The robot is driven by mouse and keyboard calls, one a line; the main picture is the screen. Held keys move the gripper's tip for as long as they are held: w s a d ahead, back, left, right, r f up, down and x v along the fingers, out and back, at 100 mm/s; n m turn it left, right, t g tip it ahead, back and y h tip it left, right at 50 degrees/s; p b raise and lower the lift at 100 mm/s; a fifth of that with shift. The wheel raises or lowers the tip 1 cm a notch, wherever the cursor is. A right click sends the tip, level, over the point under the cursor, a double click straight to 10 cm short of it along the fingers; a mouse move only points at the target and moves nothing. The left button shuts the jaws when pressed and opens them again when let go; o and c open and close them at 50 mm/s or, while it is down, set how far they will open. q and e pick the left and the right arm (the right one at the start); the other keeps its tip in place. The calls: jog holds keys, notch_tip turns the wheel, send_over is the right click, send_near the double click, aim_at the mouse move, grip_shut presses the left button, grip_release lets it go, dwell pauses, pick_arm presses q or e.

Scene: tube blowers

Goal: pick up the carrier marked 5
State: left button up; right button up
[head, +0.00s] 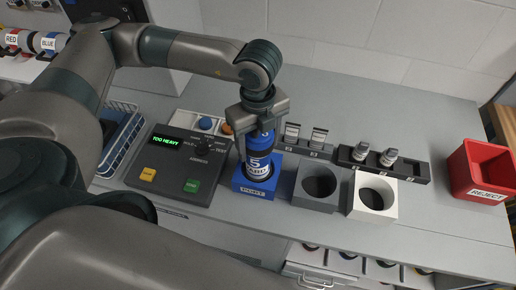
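The carrier marked 5 (258,167) is a blue cylinder with a white band bearing the number. It stands upright at the blue block (243,188) with a label on its front. Its lower end overlaps the block, and I cannot tell whether it is fully seated. My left gripper (259,136) points down over the carrier. Its fingers lie along both sides of the carrier's upper part and appear closed on it. The carrier's top is partly hidden by the gripper. My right gripper is not in view.
Left is a console (180,163) whose display reads "TOO HEAVY". Right of the blue block are a grey block (316,199) and a white block (389,205) with round holes. Behind are dark racks (412,172). A red REJECT bin (481,167) stands far right. The counter's back right is clear.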

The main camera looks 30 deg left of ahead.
pick_arm(q)
jog(key=shift+r, duration=0.15)
jog(key=shift+r+b, duration=0.4)
jog(key=shift+r, duration=0.2)
notch_tip(320, 180, up, 7)
jog(key=shift+w+b, duration=0.1)
jog(key=shift+b, duration=1.15)
jog(key=shift+r, duration=0.8)
